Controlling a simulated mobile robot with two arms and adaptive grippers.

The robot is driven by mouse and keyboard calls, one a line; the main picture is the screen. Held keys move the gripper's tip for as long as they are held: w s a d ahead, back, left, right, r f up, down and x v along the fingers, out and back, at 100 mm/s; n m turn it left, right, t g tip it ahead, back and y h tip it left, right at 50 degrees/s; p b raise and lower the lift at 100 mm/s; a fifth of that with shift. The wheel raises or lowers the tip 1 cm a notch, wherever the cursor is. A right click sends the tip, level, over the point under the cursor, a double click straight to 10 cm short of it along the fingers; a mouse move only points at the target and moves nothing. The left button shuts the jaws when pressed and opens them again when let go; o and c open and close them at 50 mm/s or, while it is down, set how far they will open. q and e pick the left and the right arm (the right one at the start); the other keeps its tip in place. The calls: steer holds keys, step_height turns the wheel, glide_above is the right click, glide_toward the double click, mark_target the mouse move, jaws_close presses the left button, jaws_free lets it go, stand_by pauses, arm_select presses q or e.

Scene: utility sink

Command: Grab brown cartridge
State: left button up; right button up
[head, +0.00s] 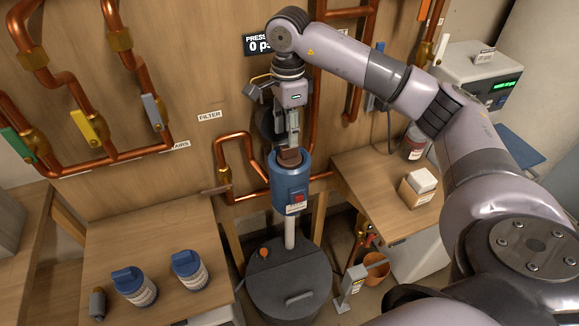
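The brown cartridge (290,157) shows as a small brown block at the top of a blue housing (289,190) in the head view. The housing has a red button and stands upright among copper pipes; its walls hide the cartridge's lower part. My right gripper (287,143) points down directly above the housing, with its fingertips at the cartridge's top. I cannot tell whether the fingers touch or grip the cartridge. My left gripper is not in view.
Two blue-lidded jars (190,271) (134,287) stand on the left bench (150,241). A lidded dark bin (288,280) is below the housing. Copper pipes (237,150) run close beside it. A cardboard box (416,194) stands on the right bench (380,175).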

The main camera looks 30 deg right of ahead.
mark_target(289, 166)
steer(key=f+p, duration=0.1)
steer(key=f, duration=0.1)
steer(key=f+p, duration=0.1)
steer(key=f, duration=0.2)
steer(key=shift+d+f+p, duration=0.2)
steer(key=shift+f+p, duration=0.05)
steer(key=shift+p, duration=0.1)
steer(key=shift+w+f, duration=0.1)
steer(key=shift+f, duration=0.15)
steer(key=shift+c, duration=0.3)
jaws_close()
